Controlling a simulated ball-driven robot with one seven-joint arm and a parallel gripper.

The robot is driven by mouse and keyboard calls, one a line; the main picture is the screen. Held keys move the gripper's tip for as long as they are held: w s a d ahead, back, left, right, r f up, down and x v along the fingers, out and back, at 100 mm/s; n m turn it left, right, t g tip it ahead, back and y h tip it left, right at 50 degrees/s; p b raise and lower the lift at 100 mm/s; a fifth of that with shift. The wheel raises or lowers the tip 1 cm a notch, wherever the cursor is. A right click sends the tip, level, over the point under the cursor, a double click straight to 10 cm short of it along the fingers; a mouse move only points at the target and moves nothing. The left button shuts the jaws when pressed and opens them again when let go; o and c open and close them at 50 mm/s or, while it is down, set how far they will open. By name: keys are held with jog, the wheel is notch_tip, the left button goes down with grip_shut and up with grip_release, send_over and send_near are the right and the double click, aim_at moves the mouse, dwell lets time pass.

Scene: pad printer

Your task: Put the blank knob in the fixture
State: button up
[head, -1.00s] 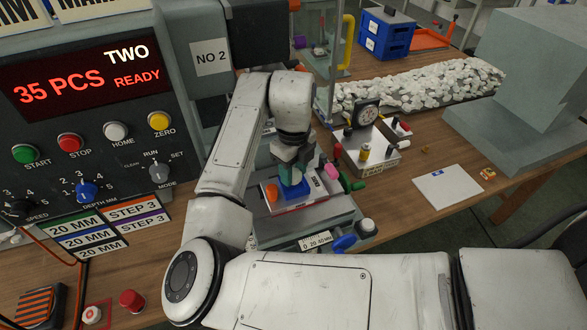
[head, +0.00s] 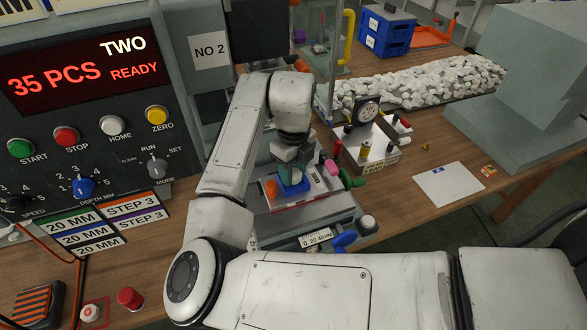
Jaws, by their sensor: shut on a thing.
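My gripper (head: 292,168) points down over the blue fixture block (head: 292,187) on the machine's slide, in the lower middle of the head view. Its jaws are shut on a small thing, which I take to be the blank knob. The fingers and wrist hide most of that thing, so its seating in the block cannot be told. An orange knob (head: 271,188) stands just left of the block, and a pink one (head: 331,168) stands to its right.
The control panel (head: 90,140) rises at left, reading 35 PCS READY. A dial gauge stand (head: 367,150) is close on the right. Behind it lies a heap of pale pieces (head: 425,85). A white card (head: 448,190) lies on the open table at right.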

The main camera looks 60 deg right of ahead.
jog(key=shift+f, duration=0.1)
jog(key=o, duration=1.1)
jog(key=shift+r+p, duration=2.15)
jog(key=shift+r, duration=0.9)
jog(key=shift+s+f, duration=0.1)
